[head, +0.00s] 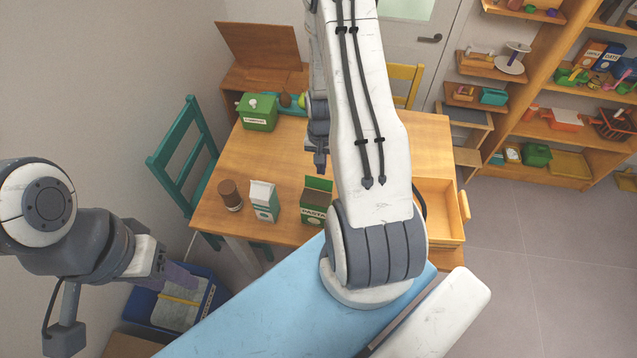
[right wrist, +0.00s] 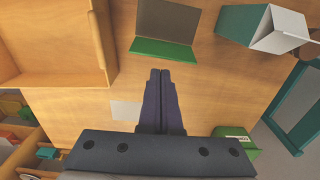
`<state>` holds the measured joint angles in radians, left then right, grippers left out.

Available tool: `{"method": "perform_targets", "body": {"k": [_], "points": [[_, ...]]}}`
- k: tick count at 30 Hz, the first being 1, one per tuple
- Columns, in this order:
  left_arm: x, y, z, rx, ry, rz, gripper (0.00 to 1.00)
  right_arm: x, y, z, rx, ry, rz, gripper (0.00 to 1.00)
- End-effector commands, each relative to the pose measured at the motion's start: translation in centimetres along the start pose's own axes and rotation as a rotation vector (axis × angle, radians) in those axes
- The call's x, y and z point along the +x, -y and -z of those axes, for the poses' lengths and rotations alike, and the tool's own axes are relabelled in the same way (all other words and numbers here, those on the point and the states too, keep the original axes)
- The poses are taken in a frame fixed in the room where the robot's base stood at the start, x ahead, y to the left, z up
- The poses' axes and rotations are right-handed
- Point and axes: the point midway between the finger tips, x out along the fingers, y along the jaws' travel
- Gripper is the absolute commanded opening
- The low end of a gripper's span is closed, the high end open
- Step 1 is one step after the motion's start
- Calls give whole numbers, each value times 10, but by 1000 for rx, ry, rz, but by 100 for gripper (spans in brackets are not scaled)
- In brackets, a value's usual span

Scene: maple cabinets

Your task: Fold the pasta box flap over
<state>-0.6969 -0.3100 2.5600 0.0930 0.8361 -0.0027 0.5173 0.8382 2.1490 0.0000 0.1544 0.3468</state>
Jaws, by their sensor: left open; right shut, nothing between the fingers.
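The green pasta box (head: 313,214) stands on the wooden table (head: 270,165), its top open and a green flap (head: 319,183) raised at the far side. In the right wrist view its dark opening (right wrist: 168,22) and the green flap (right wrist: 165,52) show just beyond my fingertips. My right gripper (head: 320,168) is shut and empty, above the table on the flap's side of the box; its fingers also show in the right wrist view (right wrist: 160,75). I cannot tell whether they touch the flap. My left gripper (head: 185,276) is open and empty, low at the left over a blue bin.
A white and green carton (head: 264,202) and a brown cylinder (head: 230,195) stand left of the box. A green container (head: 257,112) stands at the back. A white card (right wrist: 127,112) lies on the table.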

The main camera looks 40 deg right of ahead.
Motion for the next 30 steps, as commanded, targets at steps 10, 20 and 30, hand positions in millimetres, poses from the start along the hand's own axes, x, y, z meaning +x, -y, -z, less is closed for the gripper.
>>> {"method": "perform_targets", "body": {"k": [10,20,30], "points": [[9,1,0,0,0,0,50,11,0,0,0,0,0,0],[22,2,-1,0,0,0,50,27,0,0,0,0,0,0],[28,2,-2,0,0,0,50,36,0,0,0,0,0,0]]}}
